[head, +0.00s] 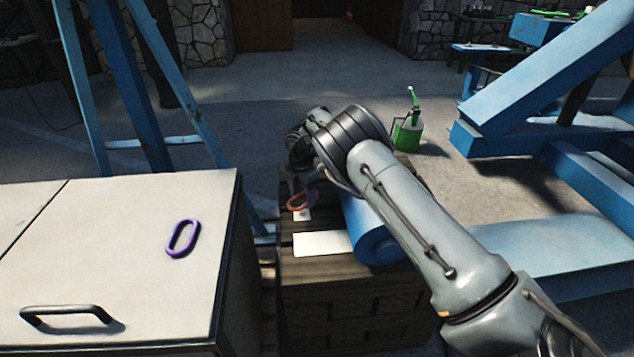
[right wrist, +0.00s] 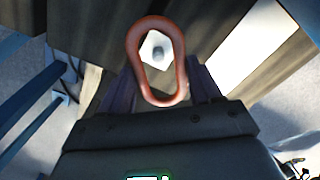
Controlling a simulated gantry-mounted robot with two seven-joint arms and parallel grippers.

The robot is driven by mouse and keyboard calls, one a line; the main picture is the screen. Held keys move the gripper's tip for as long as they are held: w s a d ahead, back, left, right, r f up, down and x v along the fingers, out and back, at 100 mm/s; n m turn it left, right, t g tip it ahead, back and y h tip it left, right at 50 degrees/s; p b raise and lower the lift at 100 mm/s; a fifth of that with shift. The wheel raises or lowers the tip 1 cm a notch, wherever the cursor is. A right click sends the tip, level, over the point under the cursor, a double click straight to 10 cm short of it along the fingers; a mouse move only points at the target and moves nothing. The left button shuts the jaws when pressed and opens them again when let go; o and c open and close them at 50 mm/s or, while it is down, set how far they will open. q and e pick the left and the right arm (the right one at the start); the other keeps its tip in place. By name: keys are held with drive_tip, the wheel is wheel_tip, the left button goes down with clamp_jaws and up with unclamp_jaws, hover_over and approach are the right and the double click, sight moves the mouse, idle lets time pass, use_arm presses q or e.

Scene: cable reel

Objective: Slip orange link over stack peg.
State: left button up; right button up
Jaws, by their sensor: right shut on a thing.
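The orange link (right wrist: 133,52) is an oval ring held at the tips of my right gripper (right wrist: 158,95) in the right wrist view. The right gripper is shut on it. The orange link also shows in the head view (head: 297,202), over the dark wooden crate top. The stack peg (right wrist: 158,52) shows as a small grey round tip on a white square plate (right wrist: 150,42), seen through the link's opening in the right wrist view. I cannot tell how high the link is above the peg. My left gripper is not in view.
A purple link (head: 182,237) lies on the white cabinet (head: 110,215) at left. A white card (head: 322,244) and a blue roll (head: 376,245) are on the wooden crate (head: 345,300). A green can (head: 408,136) stands on the floor behind.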

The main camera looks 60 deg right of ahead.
drive_tip(key=shift+w+a+f, duration=0.15)
drive_tip(key=shift+w+f, duration=0.05)
drive_tip(key=shift+f, duration=0.15)
drive_tip(key=shift+f, duration=0.1)
drive_tip(key=shift+f+b, duration=0.65)
drive_tip(key=shift+f, duration=1.35)
drive_tip(key=shift+f, duration=0.1)
drive_tip(key=shift+f, duration=0.3)
drive_tip(key=o, duration=1.5)
drive_tip(key=shift+c, duration=0.2)
